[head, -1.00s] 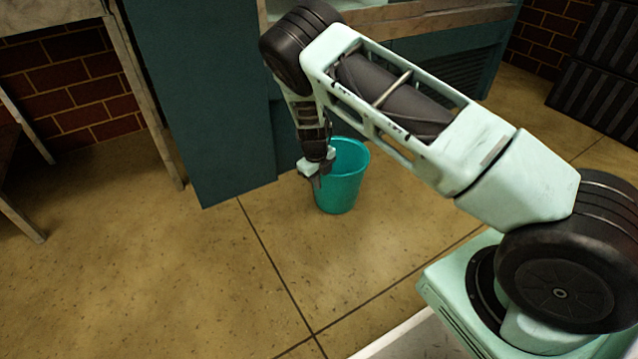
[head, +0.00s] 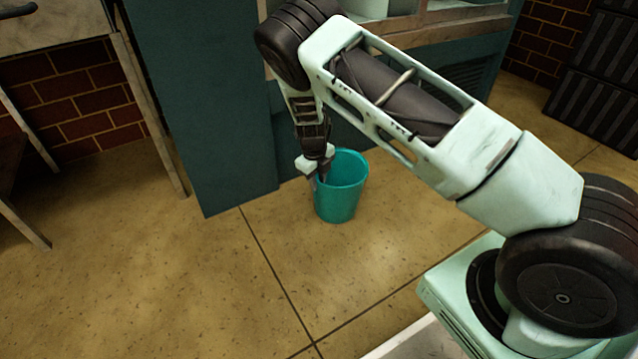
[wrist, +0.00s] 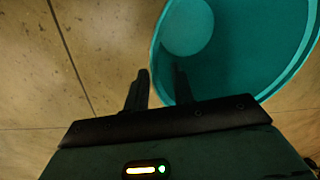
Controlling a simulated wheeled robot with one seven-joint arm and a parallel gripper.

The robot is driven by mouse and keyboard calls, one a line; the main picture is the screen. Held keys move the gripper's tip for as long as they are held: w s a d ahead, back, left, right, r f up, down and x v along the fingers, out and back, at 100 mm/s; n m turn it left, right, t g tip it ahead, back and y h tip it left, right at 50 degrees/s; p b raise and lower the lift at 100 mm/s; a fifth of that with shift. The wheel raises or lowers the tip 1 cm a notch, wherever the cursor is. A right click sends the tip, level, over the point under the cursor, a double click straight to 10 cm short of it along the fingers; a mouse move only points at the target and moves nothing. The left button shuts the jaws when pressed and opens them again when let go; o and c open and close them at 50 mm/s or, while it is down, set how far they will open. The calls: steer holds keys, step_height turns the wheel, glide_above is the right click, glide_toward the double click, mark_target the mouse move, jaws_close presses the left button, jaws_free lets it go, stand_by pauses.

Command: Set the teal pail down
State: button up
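The teal pail (head: 341,200) stands upright on the tan floor, close to the front of the dark teal cabinet. My gripper (head: 319,180) is at the left side of its rim, pointing down. In the wrist view, the pail (wrist: 240,75) fills the upper right and its inside looks empty. My gripper (wrist: 162,78) has one finger outside the pail and one inside, with the rim between them. The fingers are apart, with a visible gap between the rim and the inner finger. The fingertips are partly hidden in the head view.
The dark teal cabinet (head: 205,120) rises just behind and left of the pail. A worn table (head: 145,110) stands at the far left. Black ribbed crates (head: 600,90) stand at the far right. The floor (head: 190,285) in front of the pail is clear.

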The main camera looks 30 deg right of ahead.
step_height(320, 180, up, 6)
steer(key=r+p, duration=0.1)
steer(key=p, duration=0.2)
steer(key=s+a+r+n+g+y, duration=0.1)
steer(key=s+a+r+n+y, duration=0.2)
steer(key=s+a+r+n, duration=1.6)
steer(key=s+r+n, duration=0.3)
steer(key=s+n, duration=0.6)
steer(key=n, duration=0.1)
steer(key=s+a+r+n+h, duration=0.1)
steer(key=s+r+n, duration=0.3)
steer(key=s+n, duration=0.6)
steer(key=shift+r+n+t, duration=0.3)
steer(key=shift+n, duration=0.3)
